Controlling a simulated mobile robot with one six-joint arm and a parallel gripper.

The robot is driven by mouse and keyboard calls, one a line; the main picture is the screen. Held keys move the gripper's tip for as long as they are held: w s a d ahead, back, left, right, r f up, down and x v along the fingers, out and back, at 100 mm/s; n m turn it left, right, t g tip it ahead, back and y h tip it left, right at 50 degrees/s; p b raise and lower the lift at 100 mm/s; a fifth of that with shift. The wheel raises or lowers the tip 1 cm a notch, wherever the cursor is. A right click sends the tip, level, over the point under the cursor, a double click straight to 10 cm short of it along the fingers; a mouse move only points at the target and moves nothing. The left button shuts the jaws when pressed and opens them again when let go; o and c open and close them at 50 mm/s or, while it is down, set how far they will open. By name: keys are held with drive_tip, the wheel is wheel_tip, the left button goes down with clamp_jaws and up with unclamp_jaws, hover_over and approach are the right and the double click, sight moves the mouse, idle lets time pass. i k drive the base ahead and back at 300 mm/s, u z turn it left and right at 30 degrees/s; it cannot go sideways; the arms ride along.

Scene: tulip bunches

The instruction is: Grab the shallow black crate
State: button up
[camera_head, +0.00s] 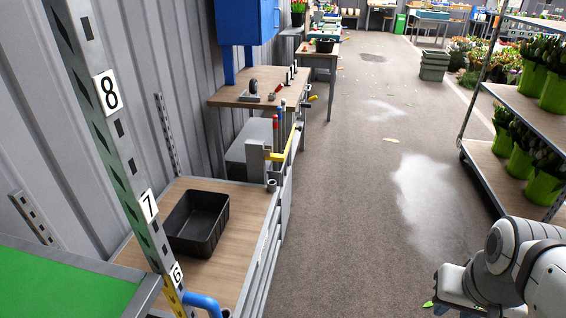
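The shallow black crate (210,247) sits empty on a wooden shelf (240,252) at the lower left, behind an upright post. My arm is at the lower right, well apart from the crate, with the aisle floor between them. The end of my arm (452,290) shows only in part near the bottom edge. I cannot make out its fingertips or whether they are open.
A perforated post (118,165) with number labels stands in front of the shelf's left side. A metal rail edges the shelf. Green buckets of tulips (520,160) fill a rack at the right. The grey floor (350,200) between is clear.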

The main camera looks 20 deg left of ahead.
sight(193, 228)
drive_tip(key=u, duration=0.45)
drive_tip(key=i, duration=1.7)
drive_tip(key=u, duration=0.8)
drive_tip(key=k, duration=0.7)
drive_tip(key=u, duration=0.15)
drive_tip(key=i, duration=0.75)
drive_tip(key=z, duration=0.1)
